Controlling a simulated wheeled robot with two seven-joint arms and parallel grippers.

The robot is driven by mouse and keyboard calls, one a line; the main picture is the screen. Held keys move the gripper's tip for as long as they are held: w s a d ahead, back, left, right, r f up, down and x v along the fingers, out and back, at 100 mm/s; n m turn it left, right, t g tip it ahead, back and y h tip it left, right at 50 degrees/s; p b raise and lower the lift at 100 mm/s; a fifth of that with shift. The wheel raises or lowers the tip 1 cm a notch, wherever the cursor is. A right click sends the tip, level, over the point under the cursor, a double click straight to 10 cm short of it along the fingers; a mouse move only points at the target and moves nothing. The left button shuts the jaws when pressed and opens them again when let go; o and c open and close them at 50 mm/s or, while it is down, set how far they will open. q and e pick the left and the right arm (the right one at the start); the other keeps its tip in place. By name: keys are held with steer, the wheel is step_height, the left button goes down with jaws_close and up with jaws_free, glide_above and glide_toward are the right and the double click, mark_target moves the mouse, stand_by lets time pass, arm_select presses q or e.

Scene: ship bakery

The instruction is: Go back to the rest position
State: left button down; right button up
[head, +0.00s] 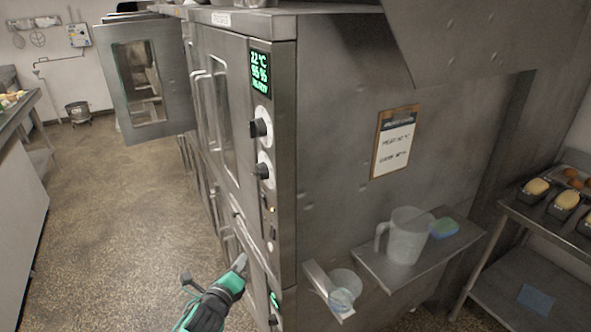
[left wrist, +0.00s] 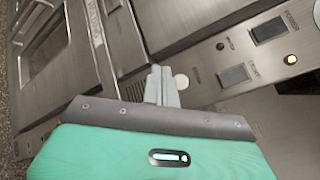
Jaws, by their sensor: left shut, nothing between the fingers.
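My left gripper (head: 240,264) reaches up from the bottom of the head view, in front of the lower part of the steel oven (head: 215,130). Its grey fingers are shut with nothing between them. In the left wrist view the closed fingers (left wrist: 162,85) point at the oven front, close to a panel with switches and a lit lamp (left wrist: 290,59). I cannot tell whether the fingertips touch the oven. My right gripper is in neither view.
An oven door (head: 148,75) stands open farther back. On the right, a side shelf holds a clear jug (head: 404,236) and a sponge (head: 445,228), with a cup (head: 345,287) lower beside it. A rack (head: 540,225) holds loaf tins. Floor on the left is clear, beside a counter (head: 20,200).

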arm_select(q)
steer(key=s+a+f+n+g+y, duration=0.15)
steer(key=s+f+n+g, duration=0.35)
steer(key=f, duration=0.8)
steer(key=s+a+f+n, duration=0.2)
steer(key=s+f+n, duration=0.35)
steer(key=f, duration=0.75)
steer(key=s+a+f+n+g+y, duration=0.1)
steer(key=s+f+n+g, duration=0.2)
steer(key=s+f, duration=0.7)
steer(key=s+f+n+g, duration=0.2)
steer(key=s+f+n, duration=0.2)
steer(key=s+f, duration=0.3)
steer(key=s+a+f+n+g, duration=0.1)
steer(key=s+f+n+g, duration=0.2)
steer(key=s+f, duration=0.5)
steer(key=s+f+n+g+b, duration=0.1)
steer(key=s+f+n+g, duration=0.2)
steer(key=s, duration=1.7)
step_height(320, 180, down, 4)
steer(key=shift+s+a+f+n, duration=0.2)
steer(key=shift+s+a+n, duration=0.15)
steer(key=shift+n, duration=0.7)
steer(key=shift+y, duration=0.25)
